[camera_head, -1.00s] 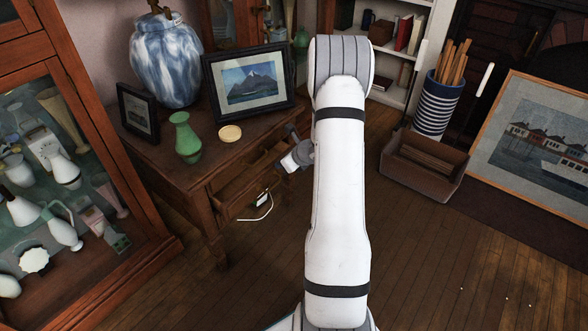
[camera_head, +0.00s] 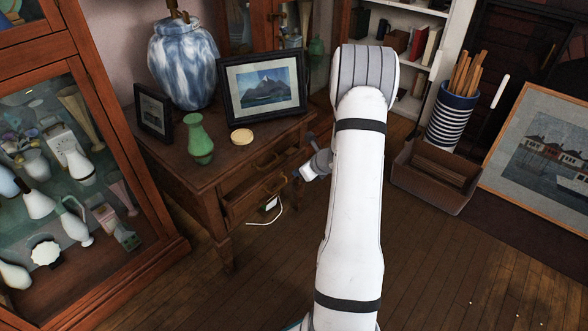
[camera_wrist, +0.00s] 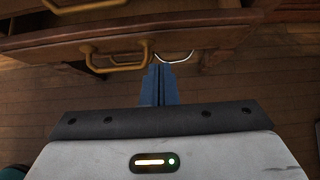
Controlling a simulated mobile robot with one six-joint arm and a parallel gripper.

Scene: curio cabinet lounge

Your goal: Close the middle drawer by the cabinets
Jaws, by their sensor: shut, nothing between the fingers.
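A small wooden side table (camera_head: 185,168) has drawers in the side facing my arm. One drawer (camera_head: 243,205) stands out from the table, below another drawer front with a handle (camera_head: 267,160). My gripper (camera_head: 303,175) is just right of the drawer fronts, partly hidden by my arm. In the wrist view, my gripper (camera_wrist: 158,82) is shut and empty, its fingertips close to a wooden drawer front (camera_wrist: 150,36) with a brass handle (camera_wrist: 113,62) to their left. Whether they touch it is unclear.
A blue-white lamp (camera_head: 183,65), green vase (camera_head: 199,140), round lid (camera_head: 242,137) and picture frames (camera_head: 262,87) stand on the table. A glass cabinet (camera_head: 168,262) is at left. A brown box (camera_head: 435,185) is at right. A white cable (camera_head: 278,213) hangs below the drawers.

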